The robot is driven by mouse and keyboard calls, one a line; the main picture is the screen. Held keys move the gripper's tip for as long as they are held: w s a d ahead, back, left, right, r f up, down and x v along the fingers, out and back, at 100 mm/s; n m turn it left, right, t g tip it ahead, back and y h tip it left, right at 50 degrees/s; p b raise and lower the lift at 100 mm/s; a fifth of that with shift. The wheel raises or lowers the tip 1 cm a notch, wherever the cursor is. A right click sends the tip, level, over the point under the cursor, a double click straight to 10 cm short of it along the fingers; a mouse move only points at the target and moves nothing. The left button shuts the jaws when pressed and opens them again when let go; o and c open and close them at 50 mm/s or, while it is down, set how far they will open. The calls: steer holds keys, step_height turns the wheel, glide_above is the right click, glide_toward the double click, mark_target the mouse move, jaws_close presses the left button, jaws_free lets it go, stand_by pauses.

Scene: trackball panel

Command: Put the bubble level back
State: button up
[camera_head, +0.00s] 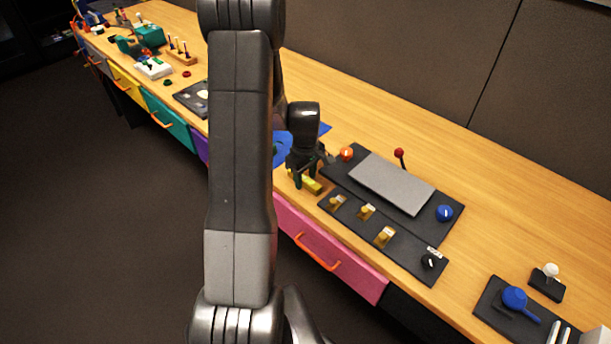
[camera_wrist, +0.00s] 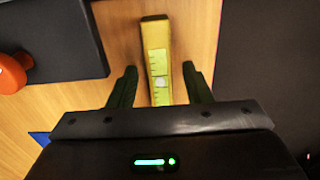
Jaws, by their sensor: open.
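The bubble level (camera_wrist: 157,62) is a yellow bar with a pale vial strip, lying on the wooden bench top. In the head view the level (camera_head: 307,182) lies near the front edge of the bench, left of the dark trackball panel, partly covered by my fingers. My gripper (camera_wrist: 157,80) is open, with one finger on each side of the level and a gap to it on both sides. In the head view my gripper (camera_head: 308,180) points down over the level. I cannot tell its exact height above the bench.
The dark panel (camera_head: 334,177) with a grey plate (camera_head: 392,183), orange ball (camera_head: 347,153), blue ball (camera_head: 445,213) and yellow toggles (camera_head: 367,211) is right of my gripper. A blue sheet (camera_head: 283,149) lies behind it. A pink drawer (camera_head: 330,249) is below the bench edge.

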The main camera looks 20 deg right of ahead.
mark_target(306, 179)
step_height(306, 179, up, 12)
steer(key=shift+r, duration=0.15)
stand_by(0.4)
step_height(306, 179, down, 12)
steer(key=shift+r, duration=1.55)
